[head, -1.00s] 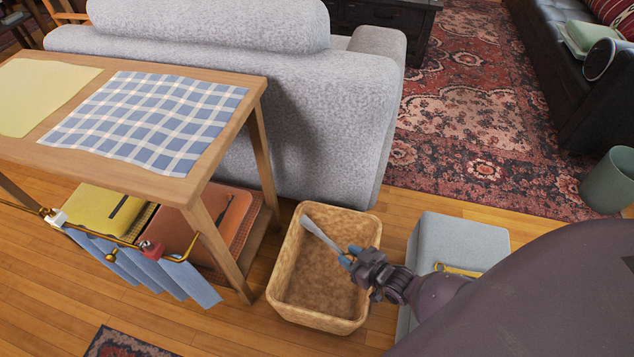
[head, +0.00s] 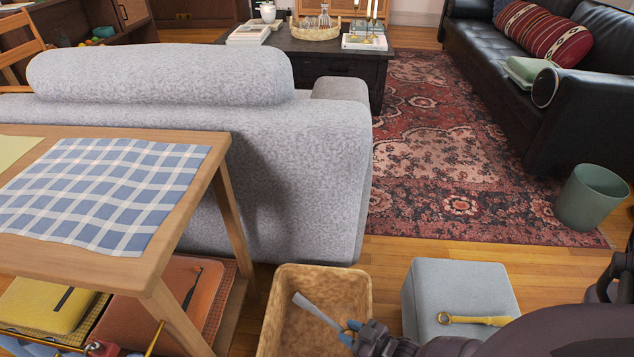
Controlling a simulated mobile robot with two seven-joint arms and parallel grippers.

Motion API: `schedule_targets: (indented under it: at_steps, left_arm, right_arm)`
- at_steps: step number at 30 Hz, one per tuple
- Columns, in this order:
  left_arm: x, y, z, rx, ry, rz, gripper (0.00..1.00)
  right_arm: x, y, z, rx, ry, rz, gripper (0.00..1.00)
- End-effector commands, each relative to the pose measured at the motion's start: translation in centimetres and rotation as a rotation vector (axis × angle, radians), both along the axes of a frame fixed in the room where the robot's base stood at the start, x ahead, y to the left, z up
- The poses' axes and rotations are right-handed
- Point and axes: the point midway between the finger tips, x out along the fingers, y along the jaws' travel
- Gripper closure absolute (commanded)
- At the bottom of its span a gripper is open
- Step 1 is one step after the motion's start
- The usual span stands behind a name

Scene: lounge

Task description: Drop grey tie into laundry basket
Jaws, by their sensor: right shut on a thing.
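The grey tie (head: 314,309) is a narrow, flat grey strip held over the laundry basket, slanting up and left from my fingers. My right gripper (head: 350,332) is shut on the tie's lower end, inside the basket's outline in the head view. Its height above the basket floor is hard to tell. The laundry basket (head: 323,271) is a tan, rectangular, open basket on the wooden floor at bottom centre. Its near end is cut off by the picture's edge, and its visible inside looks empty. My left gripper is not in view.
A wooden table (head: 222,195) with a checked cloth (head: 100,195) stands left of the basket. A grey sofa (head: 310,180) is behind it. A green bin (head: 590,197) is farther right.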

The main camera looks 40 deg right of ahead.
Motion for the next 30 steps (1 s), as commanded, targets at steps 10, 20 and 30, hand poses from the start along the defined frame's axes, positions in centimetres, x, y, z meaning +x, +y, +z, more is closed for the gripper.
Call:
schedule_targets:
  at_steps: [10,20,30]
  left_arm:
    - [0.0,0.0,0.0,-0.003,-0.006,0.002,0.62]
    - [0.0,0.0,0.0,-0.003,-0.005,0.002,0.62]
    - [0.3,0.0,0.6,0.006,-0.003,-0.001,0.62]
  right_arm:
    - [0.2,0.0,0.0,0.0,-0.003,0.0,0.64]
    - [0.1,0.0,-0.1,0.0,-0.002,0.0,0.37]
    - [-1.5,-0.4,0.9,-0.001,-0.004,-0.001,0.37]
